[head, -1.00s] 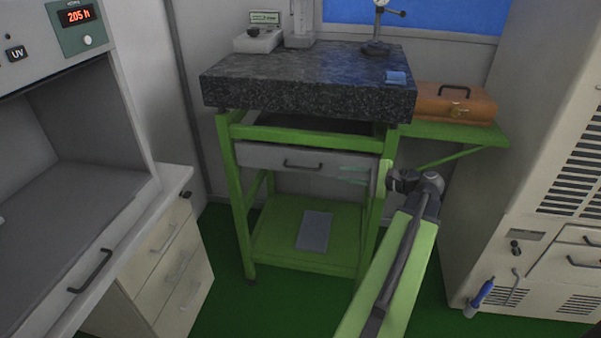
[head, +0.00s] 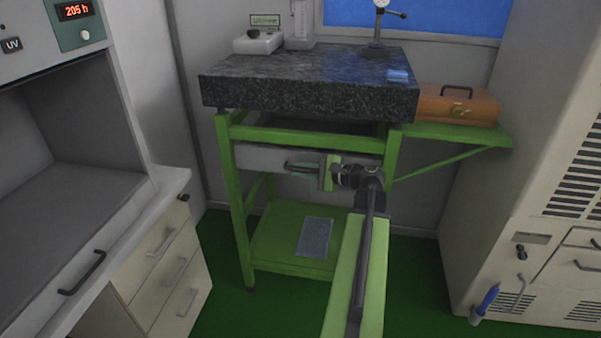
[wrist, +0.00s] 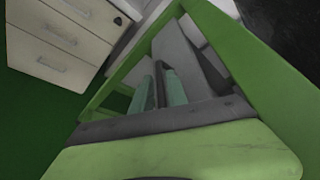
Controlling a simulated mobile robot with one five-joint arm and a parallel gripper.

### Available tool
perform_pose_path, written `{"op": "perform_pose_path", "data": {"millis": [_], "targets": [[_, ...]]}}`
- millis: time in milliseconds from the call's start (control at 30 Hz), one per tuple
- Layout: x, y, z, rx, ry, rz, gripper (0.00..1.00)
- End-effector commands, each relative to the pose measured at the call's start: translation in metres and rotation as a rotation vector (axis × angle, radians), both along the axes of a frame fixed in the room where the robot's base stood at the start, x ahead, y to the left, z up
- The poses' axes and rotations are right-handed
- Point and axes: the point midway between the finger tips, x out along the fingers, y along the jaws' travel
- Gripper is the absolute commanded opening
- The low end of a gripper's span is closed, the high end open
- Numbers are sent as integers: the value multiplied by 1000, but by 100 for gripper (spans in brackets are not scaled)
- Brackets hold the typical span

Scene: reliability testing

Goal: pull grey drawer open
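The grey drawer (head: 255,158) sits under the dark granite slab in the green stand, its front about flush with the frame. It has a dark bar handle (head: 318,164) in the middle of its front. My gripper (head: 298,167) has its teal fingers at the handle, reaching in from the right. In the wrist view the two fingers (wrist: 164,88) stand apart with a dark strip between them, likely the handle. Whether they touch it cannot be told. Part of the drawer front is hidden behind my gripper.
The granite slab (head: 300,90) overhangs the drawer. The green stand's right leg (head: 391,158) is close to my wrist. A white cabinet (head: 165,265) stands at left, a beige machine (head: 500,220) at right. Green floor lies in front.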

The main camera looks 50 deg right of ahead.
Motion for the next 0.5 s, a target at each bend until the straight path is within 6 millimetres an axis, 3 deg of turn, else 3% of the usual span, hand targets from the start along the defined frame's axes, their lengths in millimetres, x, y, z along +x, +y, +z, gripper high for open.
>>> {"op": "perform_pose_path", "data": {"millis": [100,233,500], "targets": [[0,0,0,0,0,0,18],[-1,0,0,0,0,0,1],[-1,-1,0,0,0,-1,0]]}}
